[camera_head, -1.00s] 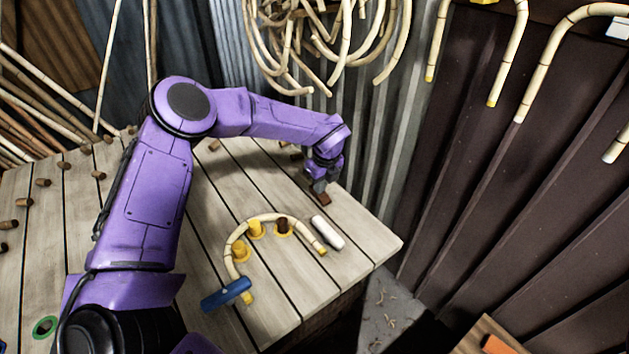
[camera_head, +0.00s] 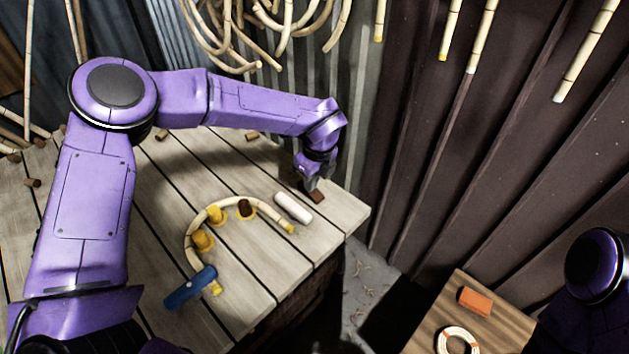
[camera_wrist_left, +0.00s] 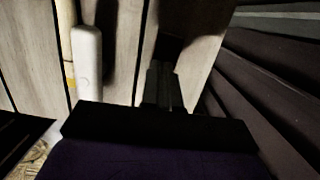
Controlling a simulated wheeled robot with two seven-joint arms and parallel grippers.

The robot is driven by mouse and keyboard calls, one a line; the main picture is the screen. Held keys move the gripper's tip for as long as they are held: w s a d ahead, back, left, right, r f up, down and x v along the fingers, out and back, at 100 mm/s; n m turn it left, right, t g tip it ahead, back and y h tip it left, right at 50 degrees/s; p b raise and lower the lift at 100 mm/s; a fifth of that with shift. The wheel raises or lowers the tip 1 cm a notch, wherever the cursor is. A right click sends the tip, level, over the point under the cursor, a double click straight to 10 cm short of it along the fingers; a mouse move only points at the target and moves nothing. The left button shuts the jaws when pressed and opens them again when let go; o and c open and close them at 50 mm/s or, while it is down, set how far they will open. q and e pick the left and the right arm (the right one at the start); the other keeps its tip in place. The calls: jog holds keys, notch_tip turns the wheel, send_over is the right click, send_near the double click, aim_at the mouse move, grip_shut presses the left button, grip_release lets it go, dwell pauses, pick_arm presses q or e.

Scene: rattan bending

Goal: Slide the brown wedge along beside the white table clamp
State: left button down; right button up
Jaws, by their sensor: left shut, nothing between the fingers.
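The brown wedge (camera_head: 318,196) lies on the plank table to the right of the white table clamp (camera_head: 293,207), with a narrow strip of bare wood between them. My left gripper (camera_head: 311,187) is shut and empty, pointing down at the wedge's far side, close against it. I cannot tell whether they touch. In the left wrist view the clamp (camera_wrist_left: 87,60) stands left of my shut fingers (camera_wrist_left: 162,85). The wedge is hard to make out there in the dark. My right arm shows at the right edge, its gripper out of frame.
A curved rattan piece (camera_head: 240,201) bends around yellow-based pegs (camera_head: 203,240), with a blue clamp (camera_head: 190,288) at its near end. The table's right edge and the corrugated wall are close to the wedge. A small wooden table (camera_head: 430,330) holds an orange block (camera_head: 475,301) and a ring.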

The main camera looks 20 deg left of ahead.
pick_arm(q)
jog(key=shift+r, duration=0.3)
jog(key=s+d+b, duration=0.1)
jog(key=d, duration=0.2)
jog(key=s+d+b, duration=0.1)
jog(key=s+d, duration=0.1)
jog(key=d, duration=0.2)
jog(key=s+d+b, duration=0.1)
jog(key=d, duration=0.2)
jog(key=shift+s+d+b, duration=0.15)
jog(key=shift+d+b, duration=0.2)
jog(key=shift+b, duration=0.05)
jog(key=shift+s+d, duration=0.15)
jog(key=shift+d, duration=0.1)
